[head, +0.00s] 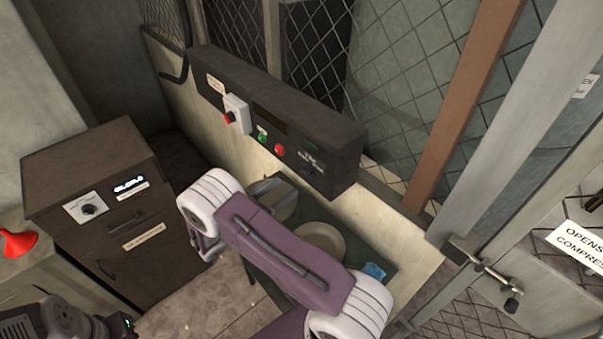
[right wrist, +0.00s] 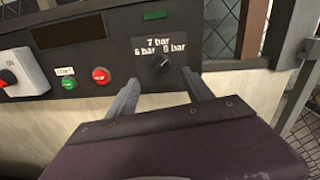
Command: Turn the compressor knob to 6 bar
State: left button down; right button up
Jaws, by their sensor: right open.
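The compressor knob (right wrist: 162,62) is a small black knob on the dark control panel, under white labels: 7 bar above and one label on each side. The side labels are too blurred to tell 6 from 8 for sure, and I cannot tell where the pointer stands. My right gripper (right wrist: 162,95) is open and empty; its two fingers point at the panel, one to each side below the knob, apart from it. In the head view the panel (head: 300,115) is in the middle and my right forearm is below it. My left gripper is not clearly in view.
On the panel, a green button (right wrist: 69,84), a red button (right wrist: 101,75) and a white switch box (right wrist: 22,75) are left of the knob. A dark cabinet (head: 85,165) stands at left. A gate with a latch (head: 480,265) is at right.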

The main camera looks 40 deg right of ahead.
aim_at(302, 174)
jog(key=d+p, duration=0.1)
jog(key=d, duration=0.1)
jog(key=d+p, duration=0.1)
jog(key=d, duration=0.2)
jog(key=w+d+p, duration=0.1)
jog(key=d, duration=0.2)
jog(key=shift+r, duration=0.1)
jog(key=shift+w+d, duration=0.1)
jog(key=shift+d, duration=0.25)
jog(key=shift+a, duration=0.1)
grip_shut()
